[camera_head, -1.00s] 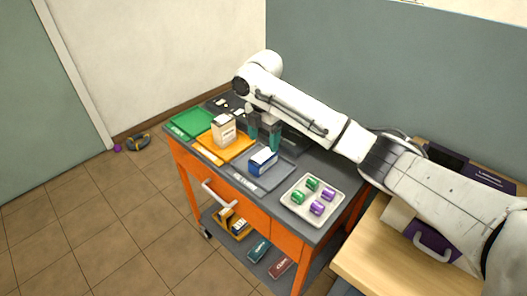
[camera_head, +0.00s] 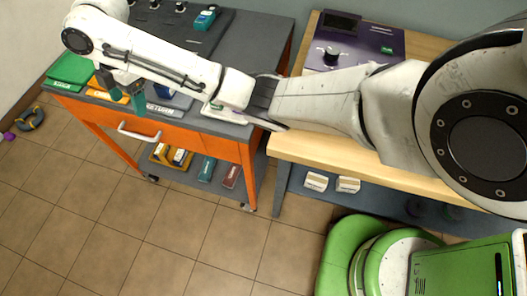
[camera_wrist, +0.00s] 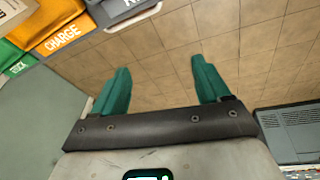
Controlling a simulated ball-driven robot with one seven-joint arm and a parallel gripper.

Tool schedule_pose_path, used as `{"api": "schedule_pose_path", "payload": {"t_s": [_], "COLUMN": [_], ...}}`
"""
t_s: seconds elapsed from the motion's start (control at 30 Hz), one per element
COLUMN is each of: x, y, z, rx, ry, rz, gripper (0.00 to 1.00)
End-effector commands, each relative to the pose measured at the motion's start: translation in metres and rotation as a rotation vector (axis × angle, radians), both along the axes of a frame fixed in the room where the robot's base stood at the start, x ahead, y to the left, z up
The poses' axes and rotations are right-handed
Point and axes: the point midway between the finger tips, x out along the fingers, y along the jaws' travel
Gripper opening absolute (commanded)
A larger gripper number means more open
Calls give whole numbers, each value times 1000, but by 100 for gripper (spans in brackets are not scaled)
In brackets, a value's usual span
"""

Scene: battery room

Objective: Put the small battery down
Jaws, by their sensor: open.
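My gripper (camera_head: 122,95) hangs by the front edge of the orange cart (camera_head: 190,138), its teal fingers apart. In the wrist view my gripper (camera_wrist: 160,63) is open, with nothing between the fingers and tiled floor beyond. On the cart top are a green tray (camera_head: 72,68), an orange tray (camera_wrist: 52,30) marked CHARGE and a grey tray (camera_wrist: 112,12), its label partly cut off. A beige item (camera_wrist: 14,22) is at the wrist view's top left corner. I cannot pick out the small battery now; my arm hides much of the cart top.
A wooden bench (camera_head: 360,158) stands right of the cart, with a purple device (camera_head: 352,42) on top and small boxes (camera_head: 316,181) below. A yellow holder (camera_head: 168,156) is on the cart's lower shelf. A green machine (camera_head: 440,265) is at bottom right. Floor before the cart is clear.

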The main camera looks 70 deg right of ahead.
Motion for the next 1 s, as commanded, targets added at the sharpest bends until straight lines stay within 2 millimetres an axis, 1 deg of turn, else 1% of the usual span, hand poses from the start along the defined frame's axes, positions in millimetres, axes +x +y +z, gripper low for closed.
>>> {"api": "schedule_pose_path", "payload": {"t_s": [0.03,0.1,0.2,0.27,0.37,0.47,0.5,0.57,0.63,0.73,0.77,0.8,0.9,1.0], "x": [-7,-16,-34,-48,-75,-107,-121,-144,-172,-216,-229,-247,-289,-322], "y": [23,45,72,85,101,110,112,113,111,102,98,92,73,55], "z": [-13,-26,-46,-59,-80,-101,-110,-122,-135,-151,-156,-160,-167,-169], "rx": [42,89,149,180,220,243,246,245,236,202,189,169,110,53], "ry": [-2,-4,6,18,47,83,99,122,147,179,187,193,201,196], "rz": [-40,-115,-233,-308,-439,-579,-635,-722,-824,-970,-1013,-1070,-1199,-1297], "gripper": [76,76,76,76,76,76,76,76,76,76,76,76,76,76]}}
